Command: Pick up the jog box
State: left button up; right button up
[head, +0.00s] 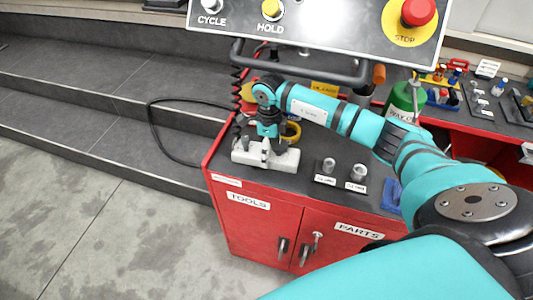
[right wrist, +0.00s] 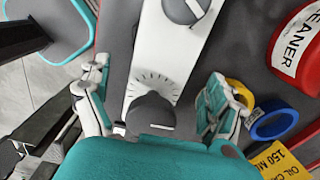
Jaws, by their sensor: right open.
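The jog box (head: 286,160) is a pale, oblong box on the dark top of the red cabinet, near its left edge. In the right wrist view the jog box (right wrist: 160,55) shows a dark dial with tick marks and a round knob at its far end. My right gripper (head: 266,148) points down over the box, hiding part of it. In the right wrist view the open fingers of my right gripper (right wrist: 157,78) are on either side of the box, with a gap visible at each side. My left gripper is not in view.
The red cabinet (head: 255,228) also bears two metal parts (head: 343,170) with labels and a green bottle (head: 405,98). A control panel (head: 320,25) with a red stop button overhangs it.

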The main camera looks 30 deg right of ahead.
jog(key=shift+f, duration=1.15)
jog(key=c, duration=1.8)
jog(key=shift+w+r, duration=0.1)
jog(key=shift+w, duration=0.05)
